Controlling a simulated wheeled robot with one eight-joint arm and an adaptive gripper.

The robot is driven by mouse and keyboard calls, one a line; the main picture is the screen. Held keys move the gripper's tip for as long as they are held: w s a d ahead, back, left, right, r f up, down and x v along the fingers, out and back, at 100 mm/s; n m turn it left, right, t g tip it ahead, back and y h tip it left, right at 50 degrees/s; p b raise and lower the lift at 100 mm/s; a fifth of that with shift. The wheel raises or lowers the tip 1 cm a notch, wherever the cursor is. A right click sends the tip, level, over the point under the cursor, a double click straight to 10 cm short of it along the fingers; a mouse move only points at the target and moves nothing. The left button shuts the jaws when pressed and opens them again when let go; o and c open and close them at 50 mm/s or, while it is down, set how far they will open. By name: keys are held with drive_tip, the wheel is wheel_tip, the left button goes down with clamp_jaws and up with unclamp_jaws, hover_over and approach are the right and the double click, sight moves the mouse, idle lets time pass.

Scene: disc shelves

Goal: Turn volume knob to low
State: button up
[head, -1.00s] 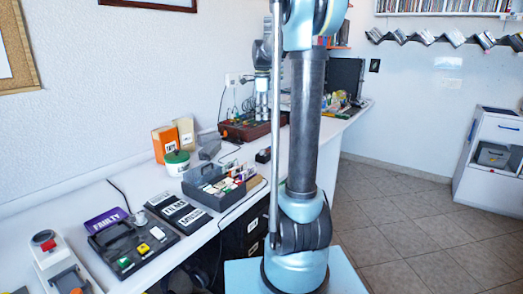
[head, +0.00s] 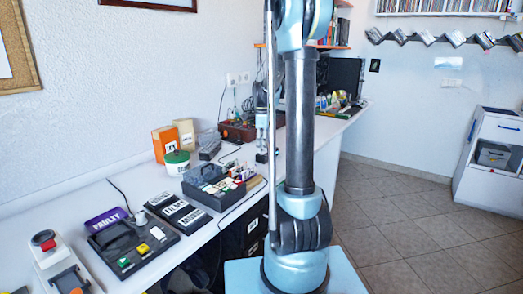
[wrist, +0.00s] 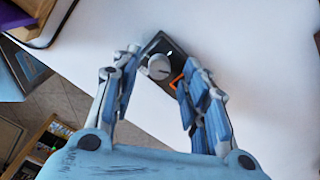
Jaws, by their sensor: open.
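The volume knob (wrist: 158,66) is a round grey-white dial on a small black box (wrist: 153,46) with a bit of orange at its right edge. The box lies on the white counter. In the wrist view my gripper (wrist: 158,72) is open, with one blue-padded finger on each side of the knob and box. I cannot tell whether the fingers touch the knob. In the head view my gripper (head: 266,153) is low over the counter, and the knob cannot be made out there. Which way the knob's setting points is too small to read.
The long white counter (head: 80,197) holds a grey organiser box (head: 207,190), a reddish-brown case (head: 235,131), a green-lidded tub (head: 177,163) and a black button panel (head: 135,250). Bare counter (wrist: 265,50) lies right of the knob box in the wrist view.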

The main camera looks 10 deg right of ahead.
drive_tip(key=shift+f, duration=0.85)
clamp_jaws()
drive_tip(key=shift+n, duration=2)
unclamp_jaws()
